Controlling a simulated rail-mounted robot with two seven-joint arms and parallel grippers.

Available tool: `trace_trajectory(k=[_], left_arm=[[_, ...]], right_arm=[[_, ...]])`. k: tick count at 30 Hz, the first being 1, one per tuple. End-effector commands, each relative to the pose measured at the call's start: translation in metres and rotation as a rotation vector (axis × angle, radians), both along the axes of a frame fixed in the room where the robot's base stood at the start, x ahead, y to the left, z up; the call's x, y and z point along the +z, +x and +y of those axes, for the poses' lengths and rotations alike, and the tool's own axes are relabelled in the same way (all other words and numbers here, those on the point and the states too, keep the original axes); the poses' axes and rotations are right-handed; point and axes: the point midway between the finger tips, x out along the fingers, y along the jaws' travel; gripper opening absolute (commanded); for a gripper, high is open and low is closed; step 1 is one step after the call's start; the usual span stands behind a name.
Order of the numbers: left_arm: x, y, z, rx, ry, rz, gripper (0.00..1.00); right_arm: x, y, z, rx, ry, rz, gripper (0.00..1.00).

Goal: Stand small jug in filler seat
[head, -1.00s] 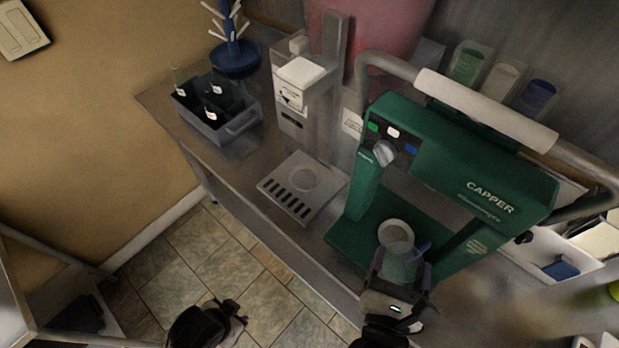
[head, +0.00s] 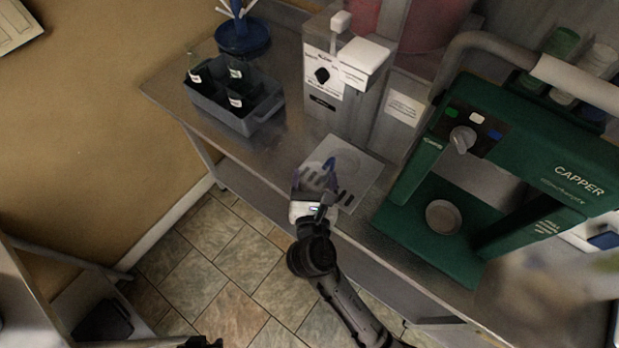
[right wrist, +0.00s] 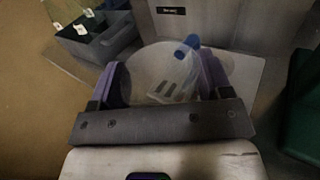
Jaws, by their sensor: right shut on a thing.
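My right gripper (head: 316,186) is shut on the small jug (right wrist: 165,72), a clear, see-through vessel with a blue part. The purple fingers flank it in the right wrist view (right wrist: 162,84). In the head view the jug is over the near part of the filler's slotted plate (head: 367,185). The round filler seat (head: 345,164) shows as a faint ring just beyond the jug. Whether the jug's base touches the plate cannot be told. Only a dark bit of my left gripper (head: 203,342) shows at the bottom edge; its jaws cannot be made out.
The grey filler (head: 325,80) with its white-topped head (head: 365,62) rises behind the plate. The green capper (head: 440,250) stands to the right, its round seat (head: 443,217) empty. A grey crate (head: 240,118) with dark bottles sits left. Bare bench lies between crate and plate.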

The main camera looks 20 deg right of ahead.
Motion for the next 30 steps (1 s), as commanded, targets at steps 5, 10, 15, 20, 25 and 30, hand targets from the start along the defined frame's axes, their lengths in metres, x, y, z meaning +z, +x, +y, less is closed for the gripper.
trace_trajectory(k=[5,10,15,20,25,30], left_arm=[[-0.003,0.000,0.001,-0.003,0.004,-0.001,0.43],[-0.008,0.000,0.002,-0.006,0.008,-0.001,0.43],[-0.013,0.000,0.003,-0.008,0.012,-0.002,0.43],[-0.019,0.000,0.003,-0.008,0.011,-0.002,0.43],[-0.006,0.000,0.002,-0.006,0.008,0.001,0.43],[0.002,0.000,0.001,-0.002,0.002,-0.002,0.43]], right_arm=[[-0.006,0.010,-0.009,-0.013,-0.001,0.000,0.49],[-0.007,0.021,-0.023,-0.012,-0.002,0.000,0.49],[-0.008,0.033,-0.038,-0.012,-0.002,0.000,0.49],[-0.009,0.044,-0.052,-0.011,-0.002,0.001,0.49],[-0.005,0.056,-0.068,-0.011,-0.004,0.003,0.49],[-0.008,0.067,-0.081,-0.012,-0.004,0.002,0.49]])
